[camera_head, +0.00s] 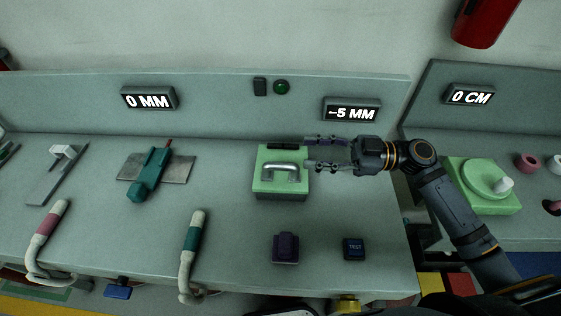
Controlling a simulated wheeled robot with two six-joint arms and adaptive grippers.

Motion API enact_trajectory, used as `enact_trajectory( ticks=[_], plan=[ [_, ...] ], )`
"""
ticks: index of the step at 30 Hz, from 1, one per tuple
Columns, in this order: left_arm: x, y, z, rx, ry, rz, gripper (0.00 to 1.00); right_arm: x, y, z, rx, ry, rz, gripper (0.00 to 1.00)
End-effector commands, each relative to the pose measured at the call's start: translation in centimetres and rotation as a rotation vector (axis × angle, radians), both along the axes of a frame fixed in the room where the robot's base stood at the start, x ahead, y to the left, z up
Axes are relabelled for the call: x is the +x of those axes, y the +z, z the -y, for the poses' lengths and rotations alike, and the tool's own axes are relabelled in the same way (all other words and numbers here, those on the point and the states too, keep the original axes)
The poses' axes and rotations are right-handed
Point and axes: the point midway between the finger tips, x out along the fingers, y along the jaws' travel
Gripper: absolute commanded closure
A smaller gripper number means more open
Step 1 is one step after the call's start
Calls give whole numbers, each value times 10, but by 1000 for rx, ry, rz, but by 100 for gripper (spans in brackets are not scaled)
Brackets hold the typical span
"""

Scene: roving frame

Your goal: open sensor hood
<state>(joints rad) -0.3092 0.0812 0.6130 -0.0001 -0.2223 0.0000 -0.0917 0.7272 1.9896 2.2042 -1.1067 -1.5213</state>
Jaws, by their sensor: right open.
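The sensor hood looks to be the green box (268,187) with a silver bar handle (281,171) on its top. It stands on the grey bench, below and left of the "-5 MM" display, and its lid looks closed. My right gripper (308,153) comes in from the right, with its fingers pointing left. It is open, and its fingertips are at the right edge of the green box, close to the right end of the handle. I cannot tell whether they touch it. My left gripper is not in view.
A purple block (286,247) and a dark "TEST" button (353,249) sit in front of the box. A teal tool (151,174) on a metal plate lies to the left. Two curved handles stand at the bench's front edge. A green dial block (482,205) is at right.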

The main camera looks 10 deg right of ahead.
Motion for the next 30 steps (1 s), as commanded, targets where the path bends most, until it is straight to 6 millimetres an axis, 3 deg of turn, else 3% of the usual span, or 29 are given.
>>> enact_trajectory(
  ticks=[3, 7, 12, 18, 30],
  plan=[
    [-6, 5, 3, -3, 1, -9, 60, 1, -27, 0, 6, -4, -7, 57],
    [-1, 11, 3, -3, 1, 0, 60, 1, -60, -1, 6, -3, -6, 57],
    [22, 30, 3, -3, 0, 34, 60, 7, -55, -35, 9, -2, -1, 57],
    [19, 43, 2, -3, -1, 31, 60, 13, -57, -64, 6, -1, -2, 57],
    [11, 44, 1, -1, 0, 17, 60, 15, -61, -74, 0, 0, -1, 57]
  ],
)
